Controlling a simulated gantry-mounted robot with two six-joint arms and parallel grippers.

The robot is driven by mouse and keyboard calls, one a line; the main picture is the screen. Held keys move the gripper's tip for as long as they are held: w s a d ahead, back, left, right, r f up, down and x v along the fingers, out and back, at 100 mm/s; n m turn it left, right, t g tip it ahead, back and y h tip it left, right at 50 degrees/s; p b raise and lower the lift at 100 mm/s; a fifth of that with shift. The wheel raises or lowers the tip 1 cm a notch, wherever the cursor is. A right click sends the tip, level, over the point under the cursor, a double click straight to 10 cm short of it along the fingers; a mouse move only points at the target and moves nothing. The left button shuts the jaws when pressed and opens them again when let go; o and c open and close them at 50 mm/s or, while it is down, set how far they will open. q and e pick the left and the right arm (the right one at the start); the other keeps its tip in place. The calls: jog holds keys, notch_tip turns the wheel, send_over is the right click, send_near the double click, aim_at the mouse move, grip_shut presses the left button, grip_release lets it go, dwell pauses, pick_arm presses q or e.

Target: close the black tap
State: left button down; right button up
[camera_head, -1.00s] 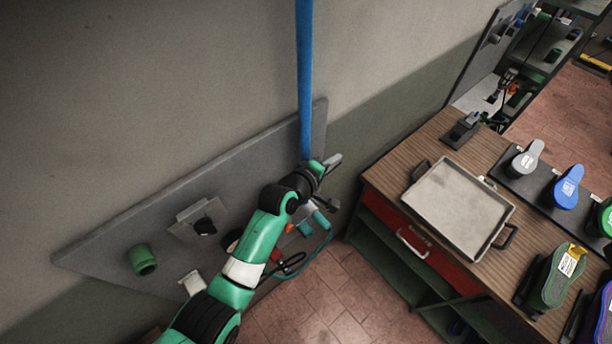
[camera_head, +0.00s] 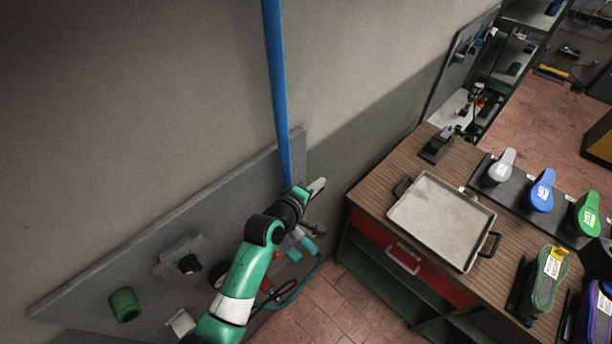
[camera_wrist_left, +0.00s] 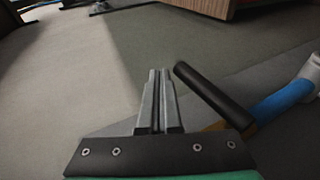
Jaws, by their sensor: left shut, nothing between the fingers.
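The black tap's lever handle (camera_wrist_left: 214,98) shows in the left wrist view, slanting from beside the fingertips down to the right. A brass-coloured part (camera_wrist_left: 214,127) and a blue pipe (camera_wrist_left: 280,103) are next to it. My left gripper (camera_wrist_left: 159,78) is shut and empty, just left of the lever, with a narrow gap seen between them. My right gripper is not in view.
A grey wall panel (camera_head: 90,270) carries a green knob (camera_head: 124,304) and a black knob (camera_head: 189,263). Hoses and small tools hang below my left wrist. A wooden bench (camera_head: 365,190) with a metal tray (camera_head: 440,219) stands to the right, bearing shoe-shaped items.

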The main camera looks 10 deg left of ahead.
pick_arm(q)
notch_tip(320, 180, up, 13)
jog(key=s+d+p, duration=0.1)
jog(key=s+p, duration=0.1)
jog(key=shift+d+f+p, duration=0.2)
jog(key=shift+d+p, duration=0.1)
jog(key=shift+p, duration=0.1)
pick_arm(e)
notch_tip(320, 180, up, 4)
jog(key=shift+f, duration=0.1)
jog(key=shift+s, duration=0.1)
